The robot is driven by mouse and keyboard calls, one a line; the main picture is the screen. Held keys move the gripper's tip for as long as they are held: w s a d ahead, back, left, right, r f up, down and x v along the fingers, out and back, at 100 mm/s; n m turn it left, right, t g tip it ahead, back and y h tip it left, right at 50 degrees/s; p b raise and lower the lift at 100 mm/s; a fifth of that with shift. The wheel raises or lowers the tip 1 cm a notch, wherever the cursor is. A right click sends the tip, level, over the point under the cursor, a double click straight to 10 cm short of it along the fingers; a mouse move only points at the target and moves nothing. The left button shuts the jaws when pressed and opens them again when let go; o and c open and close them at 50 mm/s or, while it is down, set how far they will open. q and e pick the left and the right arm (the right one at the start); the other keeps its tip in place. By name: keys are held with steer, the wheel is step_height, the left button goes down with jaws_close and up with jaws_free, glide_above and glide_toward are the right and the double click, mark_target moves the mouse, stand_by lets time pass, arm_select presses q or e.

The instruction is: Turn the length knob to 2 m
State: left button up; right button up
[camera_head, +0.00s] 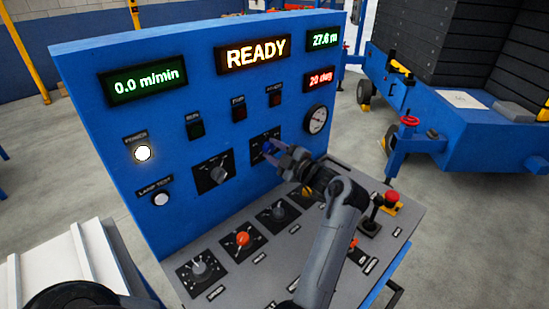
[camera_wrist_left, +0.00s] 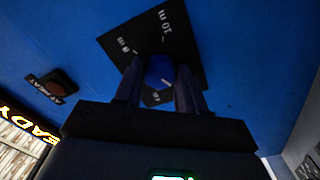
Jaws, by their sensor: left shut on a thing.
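The length knob is a blue knob on a black square plate (camera_head: 257,153), on the upright blue panel. In the left wrist view the blue knob (camera_wrist_left: 159,71) sits between the two fingers of my left gripper (camera_wrist_left: 160,92), which is shut on it. The plate there (camera_wrist_left: 187,50) shows a "10 m" mark and another mark beside it. A short white line shows on the knob, but the value it points at is unclear. In the head view my left gripper (camera_head: 280,157) covers much of the knob and plate. My right gripper is not in view.
Another black dial (camera_head: 212,174) is left of the plate, and a gauge (camera_head: 315,120) is right of it. The READY display (camera_head: 254,55) is lit.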

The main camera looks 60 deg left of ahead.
arm_select(q)
steer(key=shift+n+b, duration=0.35)
steer(key=shift+n, duration=0.15)
steer(key=o, duration=1.1)
steer(key=shift+c, duration=0.2)
steer(key=shift+d, duration=0.1)
steer(key=shift+w+d, duration=0.2)
steer(key=shift+d, duration=0.35)
steer(key=p+v, duration=0.1)
steer(key=v, duration=0.8)
steer(key=shift+d, duration=0.25)
